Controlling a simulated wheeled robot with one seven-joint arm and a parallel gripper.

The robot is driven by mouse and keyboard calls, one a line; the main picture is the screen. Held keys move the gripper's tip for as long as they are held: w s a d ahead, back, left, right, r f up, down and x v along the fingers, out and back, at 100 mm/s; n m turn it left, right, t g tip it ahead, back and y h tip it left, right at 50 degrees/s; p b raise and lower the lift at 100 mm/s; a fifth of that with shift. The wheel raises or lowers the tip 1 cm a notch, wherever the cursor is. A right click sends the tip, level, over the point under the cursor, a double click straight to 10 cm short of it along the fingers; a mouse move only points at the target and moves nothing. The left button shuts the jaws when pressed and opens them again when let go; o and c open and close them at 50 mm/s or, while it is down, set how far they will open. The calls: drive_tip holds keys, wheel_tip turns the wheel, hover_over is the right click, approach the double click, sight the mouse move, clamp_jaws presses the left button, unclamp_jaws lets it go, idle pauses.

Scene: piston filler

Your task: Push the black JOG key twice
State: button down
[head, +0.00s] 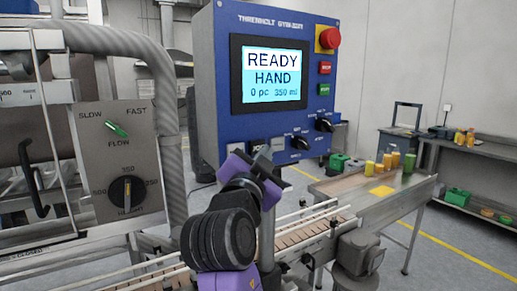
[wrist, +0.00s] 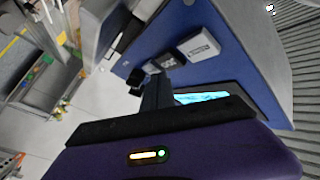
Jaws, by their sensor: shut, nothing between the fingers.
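The blue control panel (head: 222,100) carries a row of small square keys along its lower edge. In the wrist view a dark key with pale lettering (wrist: 166,63), which looks like the black JOG key, sits beside a pale key (wrist: 198,47). Its lettering is too small to read. My gripper (head: 262,162) is in front of the panel's lower edge in the head view and hides part of the key row. In the wrist view its dark fingers (wrist: 138,79) are shut and empty, close to the dark key. I cannot tell whether they touch the panel.
The panel screen (head: 270,75) reads READY HAND, 0 pc, 350 ml. A red mushroom button (head: 329,38), red (head: 325,68) and green (head: 324,89) buttons and black knobs (head: 324,125) are at its right. A conveyor (head: 315,222) runs below. Metal piping (head: 165,110) stands at left.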

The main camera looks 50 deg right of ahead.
drive_tip(key=shift+w, duration=0.1)
drive_tip(key=shift+w+d+b, duration=0.15)
drive_tip(key=shift+w+b, duration=0.15)
drive_tip(key=shift+b, duration=0.1)
drive_tip(key=shift+w+d, duration=0.1)
drive_tip(key=shift+w, duration=0.3)
idle(0.8)
drive_tip(key=shift+s+b, duration=0.15)
drive_tip(key=shift+b, duration=0.15)
drive_tip(key=shift+s+a, duration=0.25)
drive_tip(key=shift+s, duration=0.45)
drive_tip(key=s, duration=0.2)
drive_tip(key=s+a+b, duration=0.1)
drive_tip(key=s, duration=0.1)
drive_tip(key=shift+s+a, duration=0.2)
drive_tip(key=shift+s, duration=0.2)
drive_tip(key=shift+r, duration=0.1)
idle(0.6)
